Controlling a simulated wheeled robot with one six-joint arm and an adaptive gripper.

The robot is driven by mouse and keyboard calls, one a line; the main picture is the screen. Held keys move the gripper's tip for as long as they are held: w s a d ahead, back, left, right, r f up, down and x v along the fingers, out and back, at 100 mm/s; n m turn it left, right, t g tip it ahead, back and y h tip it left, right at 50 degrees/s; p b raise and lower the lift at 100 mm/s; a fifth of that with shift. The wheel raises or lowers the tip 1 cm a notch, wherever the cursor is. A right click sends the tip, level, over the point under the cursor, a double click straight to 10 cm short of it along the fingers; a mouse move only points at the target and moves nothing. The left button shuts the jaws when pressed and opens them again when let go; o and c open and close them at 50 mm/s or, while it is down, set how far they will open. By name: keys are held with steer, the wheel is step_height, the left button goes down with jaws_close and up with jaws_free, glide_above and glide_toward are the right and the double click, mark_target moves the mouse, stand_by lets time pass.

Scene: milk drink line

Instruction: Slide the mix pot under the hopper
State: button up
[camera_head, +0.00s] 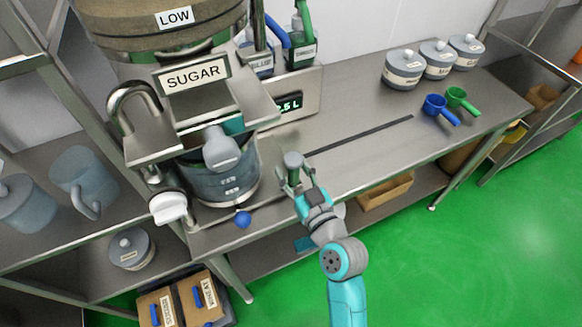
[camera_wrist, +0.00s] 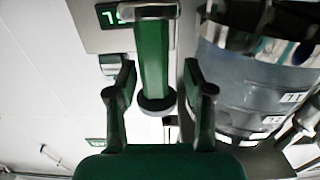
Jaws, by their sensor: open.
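The mix pot (camera_head: 225,187), a grey cylinder with label markings, stands on the steel bench under the hopper (camera_head: 200,85) marked SUGAR. The hopper's grey spout part hides some of the pot's rim. The pot's wall also shows at the right of the wrist view (camera_wrist: 250,85). In the wrist view the bar (camera_wrist: 153,60) stands between my open fingers (camera_wrist: 159,82), with gaps on both sides. I cannot tell whether the bar joins the pot.
A digital display (camera_head: 289,105) is behind the pot. A blue ball knob (camera_head: 243,219) and a white knob (camera_head: 170,207) are at the front. Lidded pots (camera_head: 404,69), a blue scoop (camera_head: 440,108) and a green scoop (camera_head: 461,100) stand farther right. The mid-bench is clear around a dark strip (camera_head: 360,134).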

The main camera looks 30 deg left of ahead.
steer(key=v, duration=1.1)
steer(key=shift+s, duration=0.1)
steer(key=s+d+f+m+t+h, duration=0.25)
steer(key=s+d+f+h, duration=0.2)
steer(key=d, duration=0.45)
steer(key=s+d+f+m+t+h, duration=0.1)
steer(key=s+d+f+m+h, duration=0.35)
steer(key=d, duration=0.45)
steer(key=s+d+r+m+h, duration=0.1)
steer(key=s+d+h, duration=0.1)
steer(key=s+d, duration=0.3)
steer(key=s+d+r+m+h, duration=0.2)
steer(key=s+d, duration=0.3)
steer(key=s, duration=0.8)
steer(key=shift+s+d+h, duration=0.25)
steer(key=shift+s+h, duration=0.15)
steer(key=shift+h, duration=0.2)
